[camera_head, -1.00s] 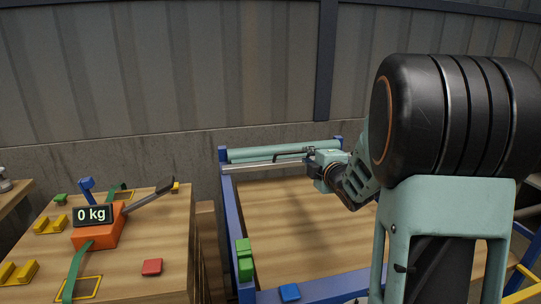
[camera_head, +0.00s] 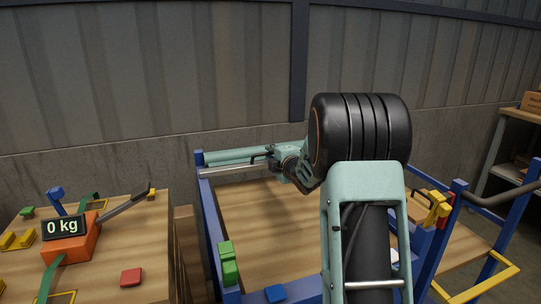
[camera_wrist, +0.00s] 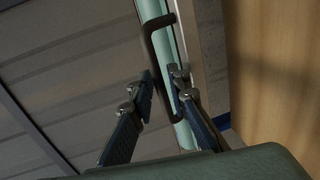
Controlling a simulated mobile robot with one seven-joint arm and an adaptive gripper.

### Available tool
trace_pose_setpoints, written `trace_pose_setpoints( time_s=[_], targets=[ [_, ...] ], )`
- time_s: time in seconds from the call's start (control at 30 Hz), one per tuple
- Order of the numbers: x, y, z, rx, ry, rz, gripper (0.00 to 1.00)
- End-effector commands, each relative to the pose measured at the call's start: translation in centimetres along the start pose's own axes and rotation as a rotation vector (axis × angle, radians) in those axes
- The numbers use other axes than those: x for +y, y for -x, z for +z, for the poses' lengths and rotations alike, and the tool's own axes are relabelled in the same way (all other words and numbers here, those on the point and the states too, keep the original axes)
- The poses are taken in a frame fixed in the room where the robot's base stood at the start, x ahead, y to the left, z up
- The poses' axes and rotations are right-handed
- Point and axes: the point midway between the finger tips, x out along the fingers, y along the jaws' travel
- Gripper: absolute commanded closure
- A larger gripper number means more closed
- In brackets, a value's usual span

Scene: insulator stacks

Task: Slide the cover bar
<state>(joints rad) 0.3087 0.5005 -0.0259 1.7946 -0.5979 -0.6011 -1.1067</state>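A pale green bar (camera_head: 228,158), apparently the cover bar, lies along the back of a blue-framed wooden table. It also shows in the wrist view (camera_wrist: 152,8), with a bent black handle (camera_wrist: 155,55) along it. My gripper (camera_head: 273,154) is at the bar's right visible part in the head view, where my arm hides the rest. In the wrist view my gripper (camera_wrist: 163,88) has its two fingers apart, one on each side of the handle. A gap shows between the left finger and the handle. Whether the right finger touches the handle is unclear.
A bare wooden tabletop (camera_head: 262,220) lies in front of the bar, edged by blue rails. Green blocks (camera_head: 228,264) sit on the left rail. An orange scale (camera_head: 72,243) reading 0 kg stands on the left table. A yellow clamp (camera_head: 437,208) is at the right.

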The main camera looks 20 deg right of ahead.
Motion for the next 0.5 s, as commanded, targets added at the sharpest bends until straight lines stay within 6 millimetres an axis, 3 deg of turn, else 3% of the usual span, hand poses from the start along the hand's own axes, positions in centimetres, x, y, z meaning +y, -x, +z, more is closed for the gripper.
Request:
trace_pose_setpoints(
  time_s=[0.37,0.5],
  targets=[
    [0.01,-0.72,-0.02,0.0,-0.001,0.0,0.84],
    [0.0,-0.71,-0.01,0.0,-0.001,0.0,0.96]
  ],
)
